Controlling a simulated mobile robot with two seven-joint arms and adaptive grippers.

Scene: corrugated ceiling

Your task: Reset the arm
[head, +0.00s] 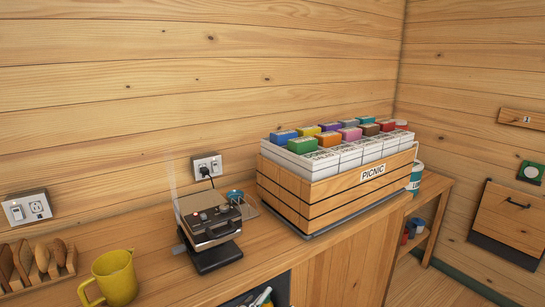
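Neither of my arms and neither of my grippers shows in the head view. The task names no other object. On the wooden counter (160,272) stands a small metal and black appliance (210,220) with small knobs on top. A black cord runs from a wall outlet (206,167) down behind it. Right of it is a wooden crate (335,205) labelled PICNIC, filled with several white boxes with coloured tops.
A yellow jug (115,277) and a wooden rack (37,270) stand at the front left. A teal and white container (415,178) is behind the crate's right end. Low shelves (430,215) end the counter at right. Bare counter lies between jug and appliance.

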